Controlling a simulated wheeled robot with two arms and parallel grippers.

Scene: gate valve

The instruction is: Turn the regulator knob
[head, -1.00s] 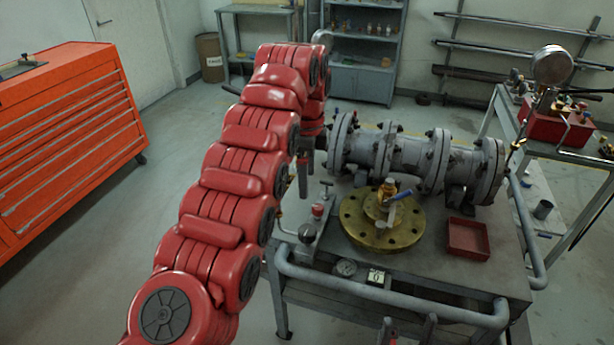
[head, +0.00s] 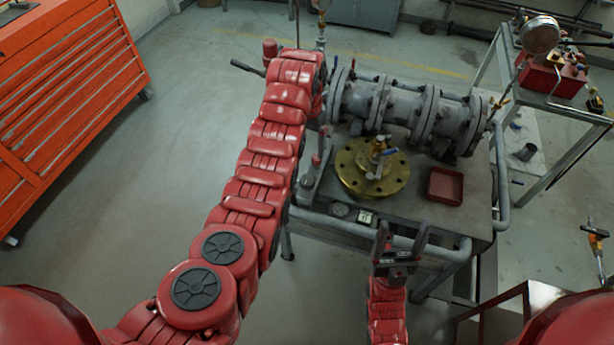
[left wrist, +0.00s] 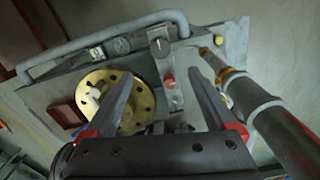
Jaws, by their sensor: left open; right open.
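A grey block assembly stands at the left of the workbench. In the left wrist view it carries a round dark knob with a pale mark (left wrist: 160,46) and a smaller red knob (left wrist: 168,80); I cannot tell for sure which is the regulator knob. In the head view the red knob (head: 316,160) shows just right of my left arm. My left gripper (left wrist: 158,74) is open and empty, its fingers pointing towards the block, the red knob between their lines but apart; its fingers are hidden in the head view. My right gripper (head: 402,226) is open and empty before the bench's front rail.
A brass flange (head: 350,181) with a small blue-handled valve lies beside the block. A red tray (head: 445,187) is right of it, and a large grey pipe valve (head: 405,105) behind. A grey rail (head: 340,222) edges the bench. An orange cabinet (head: 75,90) stands far left.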

